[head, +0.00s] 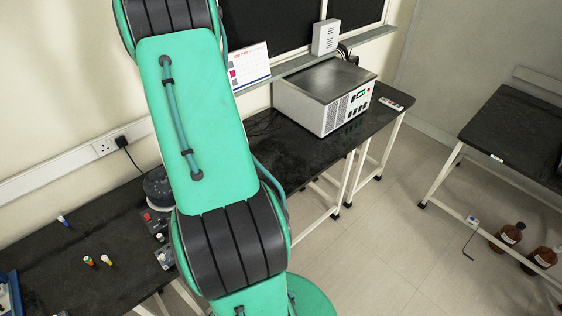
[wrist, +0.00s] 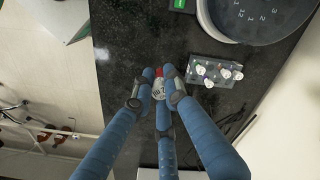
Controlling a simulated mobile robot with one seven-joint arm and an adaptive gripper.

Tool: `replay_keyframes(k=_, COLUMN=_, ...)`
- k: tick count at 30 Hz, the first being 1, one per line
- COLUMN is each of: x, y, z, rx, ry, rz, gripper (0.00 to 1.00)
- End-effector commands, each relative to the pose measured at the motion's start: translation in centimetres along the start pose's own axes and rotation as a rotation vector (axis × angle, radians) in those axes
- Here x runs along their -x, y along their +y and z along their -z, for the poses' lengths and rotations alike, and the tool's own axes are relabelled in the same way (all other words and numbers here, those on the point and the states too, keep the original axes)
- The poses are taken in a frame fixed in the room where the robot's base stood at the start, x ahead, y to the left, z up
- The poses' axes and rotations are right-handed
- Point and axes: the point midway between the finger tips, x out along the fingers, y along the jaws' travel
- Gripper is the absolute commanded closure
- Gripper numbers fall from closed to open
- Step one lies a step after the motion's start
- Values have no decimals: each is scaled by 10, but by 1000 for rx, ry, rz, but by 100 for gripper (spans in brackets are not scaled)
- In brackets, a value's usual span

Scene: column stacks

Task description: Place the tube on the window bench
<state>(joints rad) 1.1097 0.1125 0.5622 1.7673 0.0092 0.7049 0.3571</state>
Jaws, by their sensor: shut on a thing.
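My gripper (wrist: 158,97), with several blue fingers, is shut on a small tube (wrist: 158,88) in the wrist view. The tube has a pale body with dark print and a red part at its top. Fingers cover part of it. It is over the dark speckled window bench (wrist: 122,55); I cannot tell whether it touches the surface. In the head view, the black window bench (head: 285,160) runs along the wall beneath the dark windows. My green arm crosses in front of it, and neither my gripper nor the held tube shows there.
A grey-white box unit (head: 325,97) stands on the bench. The wrist view shows a round numbered vessel (wrist: 255,14) and a grey block (wrist: 213,76) with several white-capped tubes right of my gripper. Bare bench lies left.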

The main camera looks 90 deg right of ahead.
Motion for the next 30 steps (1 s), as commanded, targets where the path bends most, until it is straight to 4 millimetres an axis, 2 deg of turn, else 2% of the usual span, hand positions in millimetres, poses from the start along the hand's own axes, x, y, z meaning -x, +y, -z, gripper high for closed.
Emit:
replay_keyframes(k=1, x=0, y=15, z=4, rx=-36, ry=0, rz=0, gripper=95)
replay_keyframes(k=9, x=0, y=89, z=21, rx=-224, ry=-1, rz=1, gripper=95)
replay_keyframes(k=18, x=1, y=172, z=28, rx=-433, ry=-1, rz=3, gripper=95)
replay_keyframes(k=24, x=1, y=220, z=27, rx=-552, ry=-1, rz=4, gripper=95)
replay_keyframes(k=30, x=1, y=254, z=23, rx=-640, ry=-1, rz=5, gripper=95)
